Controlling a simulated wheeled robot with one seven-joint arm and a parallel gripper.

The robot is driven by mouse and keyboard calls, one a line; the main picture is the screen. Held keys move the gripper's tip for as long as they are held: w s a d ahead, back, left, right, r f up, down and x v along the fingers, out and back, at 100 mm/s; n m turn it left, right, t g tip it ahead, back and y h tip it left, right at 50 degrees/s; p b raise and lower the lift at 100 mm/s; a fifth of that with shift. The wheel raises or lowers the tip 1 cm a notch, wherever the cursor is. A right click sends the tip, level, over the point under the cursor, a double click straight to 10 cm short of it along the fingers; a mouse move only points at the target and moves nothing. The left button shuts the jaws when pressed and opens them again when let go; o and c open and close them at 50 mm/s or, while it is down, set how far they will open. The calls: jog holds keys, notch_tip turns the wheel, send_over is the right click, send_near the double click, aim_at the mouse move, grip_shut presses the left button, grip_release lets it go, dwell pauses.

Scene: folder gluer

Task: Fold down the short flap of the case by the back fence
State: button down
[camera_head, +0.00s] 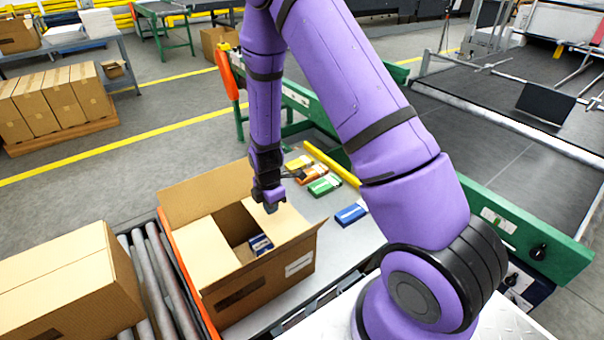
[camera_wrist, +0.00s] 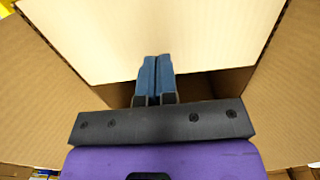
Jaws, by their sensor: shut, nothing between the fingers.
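The open brown case (camera_head: 262,287) stands on the grey table in the head view, small blue cartons (camera_head: 260,244) inside. A pale flap (camera_head: 206,250) lies inward over the left part of its opening. Another pale panel (camera_head: 283,226) shows on the right, partly behind my gripper. A brown flap (camera_head: 205,192) stands up at the far side. My gripper (camera_head: 270,207) points down over the opening, shut and empty. In the wrist view its blue fingers (camera_wrist: 155,82) are together, in front of a broad pale flap (camera_wrist: 150,38); contact is unclear. I cannot tell which edge is the back fence.
A closed case (camera_head: 65,290) sits on the rollers (camera_head: 155,275) at left. An orange rail (camera_head: 186,285) runs along the open case's left side. Small coloured cartons (camera_head: 323,185) and a yellow bar (camera_head: 330,164) lie behind it. A green machine frame (camera_head: 500,215) is at right.

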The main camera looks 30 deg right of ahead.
jog(key=shift+a+f, duration=0.2)
jog(key=shift+f, duration=0.15)
jog(key=shift+r, duration=0.1)
notch_tip(320, 180, up, 9)
dwell(0.6)
